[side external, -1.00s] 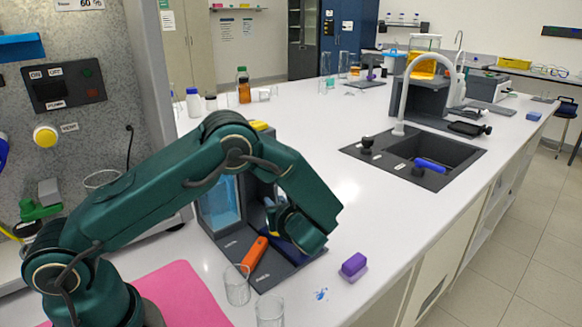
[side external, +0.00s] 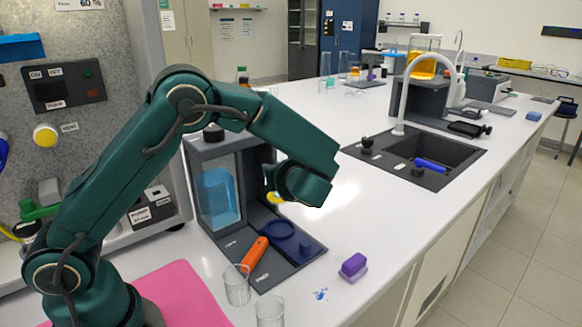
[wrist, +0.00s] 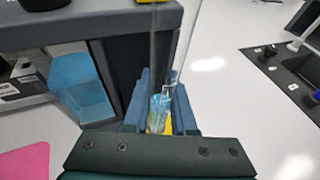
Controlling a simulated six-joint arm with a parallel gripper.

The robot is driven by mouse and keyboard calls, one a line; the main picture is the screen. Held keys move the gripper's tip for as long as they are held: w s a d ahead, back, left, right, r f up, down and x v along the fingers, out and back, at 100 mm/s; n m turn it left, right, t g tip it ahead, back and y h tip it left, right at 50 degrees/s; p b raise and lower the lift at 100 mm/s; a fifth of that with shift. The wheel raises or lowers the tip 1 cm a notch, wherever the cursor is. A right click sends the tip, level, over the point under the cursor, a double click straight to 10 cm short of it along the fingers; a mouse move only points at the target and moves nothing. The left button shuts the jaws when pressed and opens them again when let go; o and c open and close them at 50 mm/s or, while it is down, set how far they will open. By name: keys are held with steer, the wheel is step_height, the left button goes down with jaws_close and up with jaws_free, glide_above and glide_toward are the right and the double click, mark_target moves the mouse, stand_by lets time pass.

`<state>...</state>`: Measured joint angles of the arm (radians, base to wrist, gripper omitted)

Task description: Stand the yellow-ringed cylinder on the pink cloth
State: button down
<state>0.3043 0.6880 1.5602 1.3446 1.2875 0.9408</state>
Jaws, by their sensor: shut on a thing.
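My gripper (side external: 272,186) is raised above the dark grey rig. It is shut on a clear glass cylinder, which shows between the blue fingers in the wrist view (wrist: 168,70). A yellow part shows low between the fingers there, and a bit of yellow (side external: 275,198) shows beside the gripper in the side view. Much of the cylinder is hidden by my arm in the side view. The pink cloth (side external: 182,292) lies flat on the bench at the front left, beside my base, well away from the gripper. Its corner also shows in the wrist view (wrist: 25,162).
The rig (side external: 215,160) has a blue-filled tank and a base with a round blue recess (side external: 277,229). An orange-handled tool (side external: 254,254) lies on it. Two glass beakers (side external: 237,288) (side external: 270,312) stand near the cloth's right edge. A purple block (side external: 354,266) lies right.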

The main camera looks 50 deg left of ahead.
steer(key=s+d+r+m+t+h, duration=0.1)
steer(key=s+d+r+m+t, duration=0.1)
steer(key=r, duration=0.4)
steer(key=s+d+r+m+t+h, duration=0.1)
steer(key=r, duration=0.5)
steer(key=s+d+r+m+t+h, duration=0.1)
steer(key=s+d+m+t+h, duration=0.4)
steer(key=d+m+h, duration=0.15)
steer(key=w+a+f, duration=0.2)
steer(key=f, duration=0.4)
steer(key=w+a+f, duration=0.2)
steer(key=a+f, duration=0.1)
steer(key=f, duration=0.3)
steer(key=shift+n+y, duration=0.35)
steer(key=shift+y, duration=0.1)
steer(key=w+d+f, duration=0.1)
steer(key=d+f, duration=0.1)
steer(key=d, duration=0.1)
steer(key=w+d+f, duration=0.1)
steer(key=d+f, duration=0.1)
steer(key=d, duration=0.2)
steer(key=w+d+f, duration=0.1)
steer(key=d+f, duration=0.2)
steer(key=d, duration=0.1)
steer(key=shift+w, duration=0.4)
steer(key=shift+f, duration=2)
